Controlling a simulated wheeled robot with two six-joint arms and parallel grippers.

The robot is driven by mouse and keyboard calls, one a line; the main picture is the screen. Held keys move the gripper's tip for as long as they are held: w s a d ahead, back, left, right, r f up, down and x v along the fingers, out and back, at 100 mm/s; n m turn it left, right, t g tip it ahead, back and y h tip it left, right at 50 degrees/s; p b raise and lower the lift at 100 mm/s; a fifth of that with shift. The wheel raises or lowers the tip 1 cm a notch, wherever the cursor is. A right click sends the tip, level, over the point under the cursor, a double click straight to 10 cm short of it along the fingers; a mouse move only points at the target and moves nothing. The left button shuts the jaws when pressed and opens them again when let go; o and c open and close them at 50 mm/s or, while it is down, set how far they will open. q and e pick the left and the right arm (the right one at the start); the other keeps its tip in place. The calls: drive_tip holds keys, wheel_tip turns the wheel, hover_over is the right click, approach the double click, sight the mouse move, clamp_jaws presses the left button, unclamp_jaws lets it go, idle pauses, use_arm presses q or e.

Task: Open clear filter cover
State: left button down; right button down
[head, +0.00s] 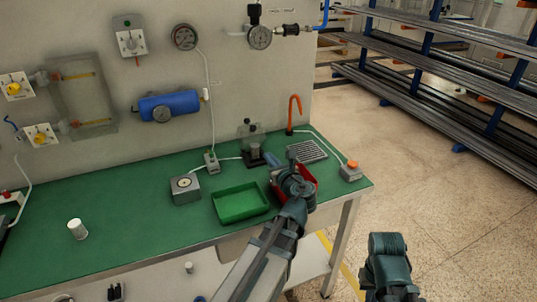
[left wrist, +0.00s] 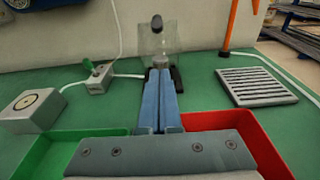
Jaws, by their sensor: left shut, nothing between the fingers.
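The clear filter cover (head: 250,130) is a small see-through plate with a dark knob, standing upright behind a dark filter base (head: 254,157) on the green bench. In the left wrist view the clear plate (left wrist: 158,42) rises just beyond my fingertips, with its black knob near the top. My left gripper (head: 272,160) is shut and empty, with its blue fingers pointing at the base. In the left wrist view the fingers (left wrist: 160,72) hide part of the base. I cannot tell whether they touch it.
A green tray (head: 241,203) and a red tray (left wrist: 225,135) lie below my left gripper. A grey box with a dial (head: 185,189) stands left, a slotted grate (head: 307,151) right. An orange hook (head: 294,113) stands behind. The bench's left part is mostly clear.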

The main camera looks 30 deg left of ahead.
use_arm(q)
approach(254, 136)
drive_tip(key=shift+w+a+f+b, duration=0.45)
drive_tip(key=shift+w+a+f, duration=0.5)
drive_tip(key=shift+f, duration=0.2)
drive_tip(key=shift+w+a+r+p, duration=0.7)
drive_tip(key=shift+a+r+p, duration=0.05)
drive_tip(key=shift+a+p, duration=0.05)
drive_tip(key=shift+w+a+r+p, duration=0.4)
drive_tip(key=shift+a+r, duration=0.1)
drive_tip(key=shift+a, duration=0.1)
